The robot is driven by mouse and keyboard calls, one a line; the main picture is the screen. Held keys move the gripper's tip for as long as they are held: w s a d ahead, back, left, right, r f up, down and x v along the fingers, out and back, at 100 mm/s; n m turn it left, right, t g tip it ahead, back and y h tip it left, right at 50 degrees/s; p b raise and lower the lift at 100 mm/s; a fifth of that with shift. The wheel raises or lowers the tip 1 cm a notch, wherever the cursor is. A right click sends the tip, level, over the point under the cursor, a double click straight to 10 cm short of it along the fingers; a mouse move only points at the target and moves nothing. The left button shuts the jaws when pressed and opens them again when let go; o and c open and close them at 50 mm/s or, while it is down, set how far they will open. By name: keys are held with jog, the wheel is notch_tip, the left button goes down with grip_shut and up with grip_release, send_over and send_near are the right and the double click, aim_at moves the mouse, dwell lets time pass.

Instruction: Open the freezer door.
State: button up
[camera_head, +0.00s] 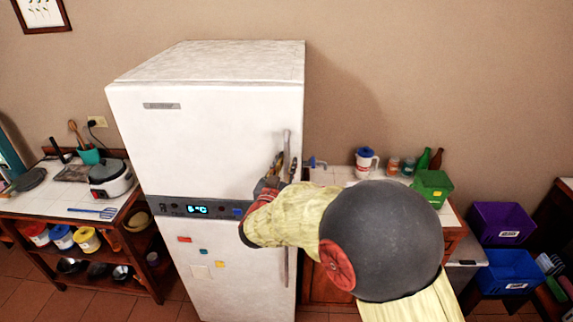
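A tall white fridge-freezer (185,140) stands against the wall, with an upper door (200,120) and a lower door (235,285) split by a grey panel with a lit display (197,209). Both doors look shut. Which one is the freezer is not marked legibly. The upper door has a vertical handle (287,142) near its right edge. My gripper (285,162) is at the lower part of this handle, fingers apart on either side of it. Contact with the handle cannot be made out. My arm hides part of the lower door's handle (285,268).
At left, a tiled counter (50,203) holds a rice cooker (110,178) and utensils. At right, a counter behind my arm holds a jug (365,162), bottles and a green bin (432,187). Purple (500,222) and blue bins (510,270) stand further right.

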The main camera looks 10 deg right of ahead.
grip_shut()
dwell(0.6)
